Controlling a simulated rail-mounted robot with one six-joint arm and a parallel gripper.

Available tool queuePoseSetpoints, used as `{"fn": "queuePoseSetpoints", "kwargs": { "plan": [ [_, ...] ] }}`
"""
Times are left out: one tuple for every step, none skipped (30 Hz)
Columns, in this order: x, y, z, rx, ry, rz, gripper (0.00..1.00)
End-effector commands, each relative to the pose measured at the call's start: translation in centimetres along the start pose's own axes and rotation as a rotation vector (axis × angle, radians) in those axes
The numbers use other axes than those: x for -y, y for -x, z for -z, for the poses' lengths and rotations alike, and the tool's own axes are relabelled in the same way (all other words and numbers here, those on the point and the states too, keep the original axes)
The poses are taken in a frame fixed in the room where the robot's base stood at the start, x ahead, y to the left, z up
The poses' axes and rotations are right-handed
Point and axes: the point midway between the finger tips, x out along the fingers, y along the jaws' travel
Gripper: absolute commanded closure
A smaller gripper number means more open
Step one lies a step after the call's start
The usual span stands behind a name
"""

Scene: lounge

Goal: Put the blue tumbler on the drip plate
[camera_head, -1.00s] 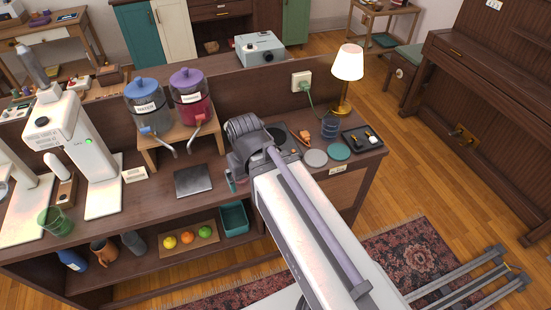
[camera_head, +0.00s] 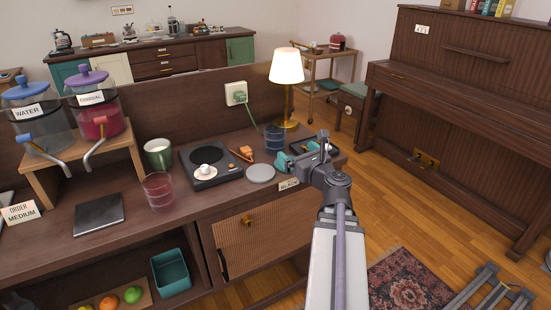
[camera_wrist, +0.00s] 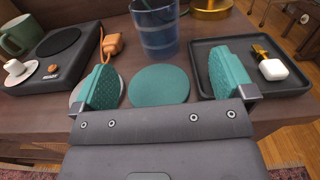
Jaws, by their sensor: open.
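The blue tumbler (camera_head: 274,138) stands upright on the counter near the lamp.
A grey coaster (camera_head: 261,173) lies left of my gripper. A black tray (camera_wrist: 285,83) with small items is right of it.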

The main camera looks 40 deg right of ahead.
Motion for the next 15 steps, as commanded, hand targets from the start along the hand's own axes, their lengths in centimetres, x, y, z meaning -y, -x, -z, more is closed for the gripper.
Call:
{"fn": "queuePoseSetpoints", "kwargs": {
  "plan": [
    [0.0, -0.4, -0.2, -0.001, 0.002, -0.003, 0.00],
    [0.0, -0.7, -0.2, -0.001, 0.002, -0.004, 0.00],
    [0.0, -1.3, -0.2, -0.001, 0.003, -0.005, 0.00],
    [0.0, -1.9, -0.2, -0.001, 0.003, -0.005, 0.00],
    [0.0, -2.5, -0.2, -0.001, 0.004, -0.006, 0.00],
    [-0.1, -3.4, -0.2, -0.001, 0.004, -0.008, 0.00],
    [0.0, -4.0, -0.2, -0.002, 0.005, -0.007, 0.00],
    [0.0, -4.6, -0.2, -0.002, 0.005, -0.006, 0.00],
    [-0.1, -5.2, -0.2, -0.002, 0.005, -0.007, 0.00],
    [-0.1, -5.5, -0.2, -0.002, 0.006, -0.008, 0.00],
    [-0.2, -5.7, -0.2, -0.002, 0.006, -0.007, 0.00],
    [-0.2, -5.8, -0.2, -0.002, 0.006, -0.006, 0.00],
    [-0.2, -5.8, -0.2, -0.002, 0.006, -0.006, 0.00],
    [-0.2, -5.8, -0.2, -0.002, 0.006, -0.006, 0.00],
    [-0.2, -6.1, -0.2, -0.002, 0.007, -0.006, 0.00]
  ]
}}
